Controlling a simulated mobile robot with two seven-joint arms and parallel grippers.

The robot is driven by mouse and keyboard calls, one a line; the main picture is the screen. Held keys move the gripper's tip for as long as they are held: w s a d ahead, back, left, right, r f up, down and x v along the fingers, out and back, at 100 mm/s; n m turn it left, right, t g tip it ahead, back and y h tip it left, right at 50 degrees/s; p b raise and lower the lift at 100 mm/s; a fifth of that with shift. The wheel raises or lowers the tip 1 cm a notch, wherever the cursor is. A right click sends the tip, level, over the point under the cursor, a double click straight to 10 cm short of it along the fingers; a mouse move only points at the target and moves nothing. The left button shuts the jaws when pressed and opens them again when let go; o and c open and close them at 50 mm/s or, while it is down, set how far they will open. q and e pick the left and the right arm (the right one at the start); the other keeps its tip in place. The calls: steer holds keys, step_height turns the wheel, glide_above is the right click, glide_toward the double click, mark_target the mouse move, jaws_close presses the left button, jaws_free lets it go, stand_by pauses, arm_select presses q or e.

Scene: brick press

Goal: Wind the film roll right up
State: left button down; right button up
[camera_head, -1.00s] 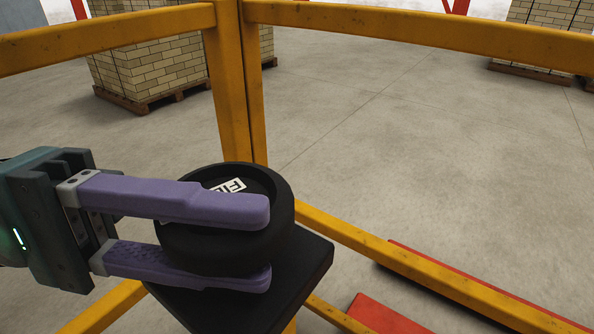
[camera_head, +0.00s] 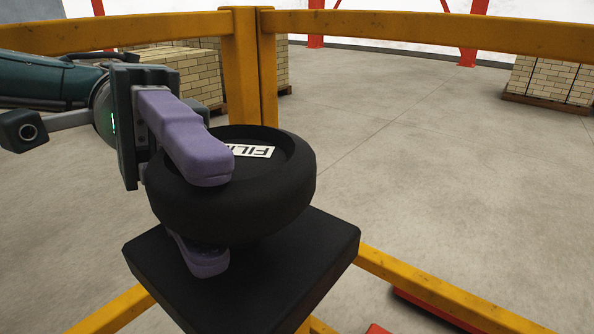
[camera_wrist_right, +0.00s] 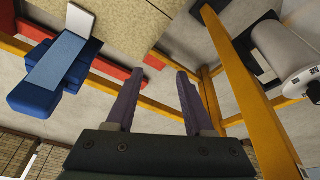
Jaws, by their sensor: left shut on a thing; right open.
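A thick black round wheel (camera_head: 285,190) with a white label (camera_head: 253,151), its letters starting like "FIL" and partly covered, sits over a square black plate (camera_head: 310,265) in the head view. My left gripper (camera_head: 208,215) reaches in from the left, with one purple finger across the wheel's top and the other under it. It is shut on the wheel. My right gripper (camera_wrist_right: 160,78) is open, with nothing between its fingers in the right wrist view.
Yellow rails (camera_head: 430,285) run behind and below the wheel, with a yellow post (camera_head: 250,75) close behind it. Stacked pale bricks (camera_head: 185,70) stand beyond, left and far right. Open concrete floor lies between. A blue device (camera_wrist_right: 55,70) shows in the right wrist view.

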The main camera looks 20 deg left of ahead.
arm_select(q)
steer(key=shift+f+g+y, duration=0.1)
steer(key=shift+g+y, duration=0.2)
arm_select(e)
steer(key=shift+f, duration=0.3)
arm_select(q)
steer(key=c, duration=0.8)
jaws_free()
steer(key=shift+m, duration=0.3)
steer(key=shift+o, duration=0.2)
arm_select(e)
steer(key=shift+r, duration=0.1)
